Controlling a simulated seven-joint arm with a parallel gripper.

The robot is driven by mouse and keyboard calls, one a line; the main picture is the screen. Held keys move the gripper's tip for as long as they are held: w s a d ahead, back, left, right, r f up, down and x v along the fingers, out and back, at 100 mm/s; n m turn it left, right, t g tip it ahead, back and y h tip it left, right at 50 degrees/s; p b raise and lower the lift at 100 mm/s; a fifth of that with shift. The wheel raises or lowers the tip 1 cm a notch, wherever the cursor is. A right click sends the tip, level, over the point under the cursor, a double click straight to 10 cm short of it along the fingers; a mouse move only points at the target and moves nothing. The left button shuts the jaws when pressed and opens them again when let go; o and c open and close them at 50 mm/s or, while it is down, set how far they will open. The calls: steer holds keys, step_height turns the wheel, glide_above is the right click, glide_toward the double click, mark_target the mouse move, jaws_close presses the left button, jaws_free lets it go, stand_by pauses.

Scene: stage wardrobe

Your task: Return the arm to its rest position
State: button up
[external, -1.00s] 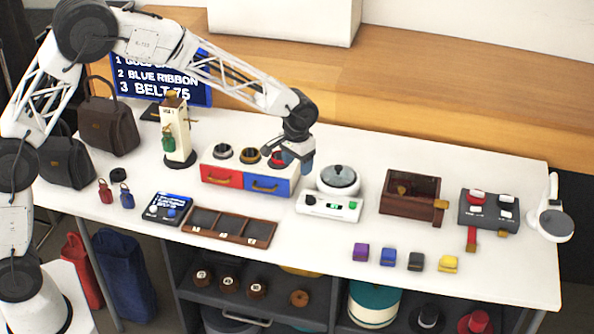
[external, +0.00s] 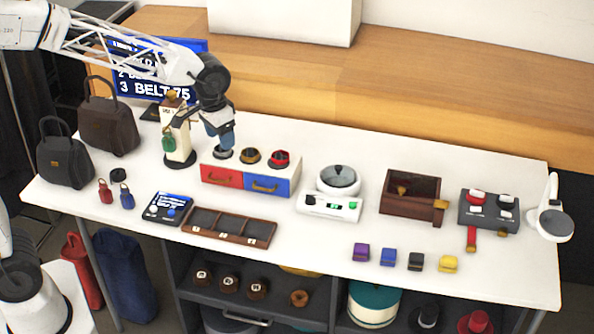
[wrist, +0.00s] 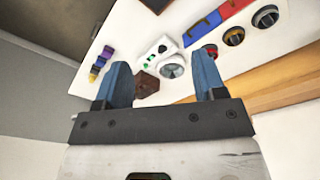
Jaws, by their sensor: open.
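My gripper (external: 222,141) is in the external view above the left end of the red and blue drawer unit (external: 246,178). In the wrist view my gripper (wrist: 165,85) shows two blue fingers spread wide apart with nothing held between them. The table (external: 310,255) with its items lies beyond the fingers. The tips hide part of the drawer unit's top in the external view; whether they touch it cannot be told there.
A cream post (external: 177,140) with a green tag stands just left of my gripper. Behind it is a blue sign (external: 190,70). Dark bags (external: 108,125) stand at the left. A white steamer-like device (external: 340,190), a brown box (external: 410,192) and small coloured blocks (external: 388,257) lie to the right.

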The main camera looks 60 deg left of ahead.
steer(key=s+r+m+t, duration=0.1)
steer(key=s+r, duration=0.1)
steer(key=s, duration=3.1)
steer(key=shift+a+r+m, duration=0.15)
steer(key=shift+r+m, duration=0.05)
steer(key=shift+m, duration=0.2)
